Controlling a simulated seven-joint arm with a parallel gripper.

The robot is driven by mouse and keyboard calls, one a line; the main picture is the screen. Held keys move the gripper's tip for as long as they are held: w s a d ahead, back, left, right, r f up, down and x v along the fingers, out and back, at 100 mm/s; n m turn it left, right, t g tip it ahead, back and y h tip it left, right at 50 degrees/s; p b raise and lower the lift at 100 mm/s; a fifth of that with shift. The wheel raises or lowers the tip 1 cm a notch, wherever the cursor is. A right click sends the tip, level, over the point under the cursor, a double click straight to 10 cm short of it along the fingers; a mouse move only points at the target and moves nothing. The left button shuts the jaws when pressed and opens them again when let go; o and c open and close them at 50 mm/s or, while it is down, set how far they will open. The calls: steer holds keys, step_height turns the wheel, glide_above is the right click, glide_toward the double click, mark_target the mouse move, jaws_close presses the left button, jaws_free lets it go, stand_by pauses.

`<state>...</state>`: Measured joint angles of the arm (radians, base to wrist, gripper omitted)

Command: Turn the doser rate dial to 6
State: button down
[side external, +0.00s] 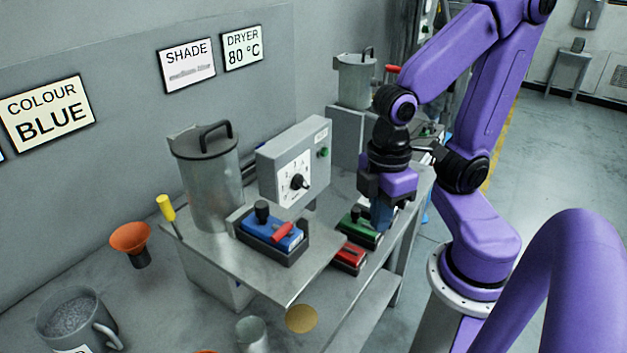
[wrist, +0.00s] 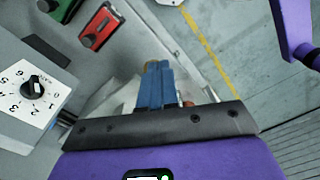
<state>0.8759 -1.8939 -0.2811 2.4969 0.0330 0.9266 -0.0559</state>
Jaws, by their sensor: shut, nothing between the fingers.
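The doser is a grey box (side external: 262,175) with a white dial plate and a black round rate dial (side external: 298,182) on its front. The dial also shows at the left of the wrist view (wrist: 32,90), with numbers around it. I cannot tell surely which number its pointer marks.
A blue block with a red lever (side external: 283,233) sits in a dark holder below the doser. A green block (side external: 358,229) and a red block (side external: 349,256) lie near my gripper. A metal canister (side external: 208,185) stands left of the doser. The bench's front edge is close.

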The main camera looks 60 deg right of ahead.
steer(key=w+d+f+m+g+y, duration=0.25)
steer(key=w+d+m+g, duration=0.2)
steer(key=w, duration=0.35)
steer(key=m+t+y, duration=0.7)
steer(key=m+t, duration=0.2)
glide_toward(301, 183)
steer(key=s, duration=0.4)
steer(key=s+d+m+t+h, duration=0.2)
steer(key=d+m+t, duration=0.1)
steer(key=d+t, duration=0.35)
steer(key=w+a+f, duration=0.6)
steer(key=w+a, duration=0.1)
steer(key=a, duration=0.1)
steer(key=shift+f+g, duration=0.4)
steer(key=shift+w, duration=0.15)
steer(key=shift+f+m+y, duration=0.1)
steer(key=shift+m+y, duration=0.15)
steer(key=shift+y, duration=0.3)
